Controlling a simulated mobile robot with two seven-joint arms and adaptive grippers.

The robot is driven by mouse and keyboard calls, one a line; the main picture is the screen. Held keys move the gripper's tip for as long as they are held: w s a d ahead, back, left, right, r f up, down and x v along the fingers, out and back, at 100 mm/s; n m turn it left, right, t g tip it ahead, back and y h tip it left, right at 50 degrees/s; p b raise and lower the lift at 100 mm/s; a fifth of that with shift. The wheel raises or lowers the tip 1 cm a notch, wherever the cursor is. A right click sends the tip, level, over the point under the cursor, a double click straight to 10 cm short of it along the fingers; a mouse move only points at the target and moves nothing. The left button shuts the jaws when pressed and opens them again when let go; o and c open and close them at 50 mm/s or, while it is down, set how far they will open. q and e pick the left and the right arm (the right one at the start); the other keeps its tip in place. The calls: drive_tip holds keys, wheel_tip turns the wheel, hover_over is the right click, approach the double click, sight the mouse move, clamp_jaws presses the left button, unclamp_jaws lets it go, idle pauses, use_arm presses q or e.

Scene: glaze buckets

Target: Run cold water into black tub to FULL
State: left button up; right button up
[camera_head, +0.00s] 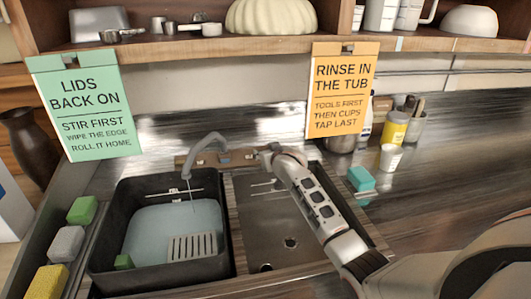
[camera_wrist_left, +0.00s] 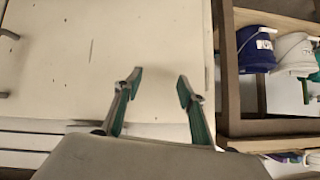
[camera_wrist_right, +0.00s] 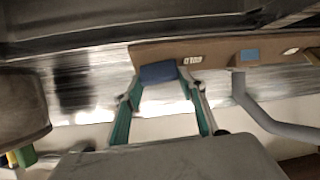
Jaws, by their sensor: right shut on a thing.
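The black tub (camera_head: 105,225) stands in the left basin with pale blue water (camera_head: 150,225) in it. White marks (camera_head: 172,192) show on its back inner wall, and the water surface looks below the upper mark. A thin stream falls from the grey spout (camera_head: 188,150). My right gripper (camera_head: 264,154) is at the right end of the brown tap panel. In the right wrist view its fingers (camera_wrist_right: 160,90) are shut on a blue tap handle (camera_wrist_right: 158,72). My left gripper (camera_wrist_left: 155,85) is open and empty, away from the sink.
Sponges (camera_head: 66,243) line the left edge. The right basin (camera_head: 285,215) is empty. Signs (camera_head: 342,90) hang from the shelf (camera_head: 215,48) above.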

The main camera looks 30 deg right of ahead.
drive_tip(key=n+y, duration=0.1)
drive_tip(key=n, duration=0.1)
drive_tip(key=n+y, duration=0.1)
drive_tip(key=shift+d+n, duration=0.2)
drive_tip(key=shift+n, duration=0.2)
drive_tip(key=shift+n+g+y, duration=0.4)
drive_tip(key=shift+n+y, duration=0.7)
drive_tip(key=shift+n, duration=0.9)
drive_tip(key=shift+a, duration=0.1)
drive_tip(key=o, duration=1.1)
drive_tip(key=v, duration=0.7)
drive_tip(key=shift+s, duration=0.2)
drive_tip(key=shift+r, duration=0.15)
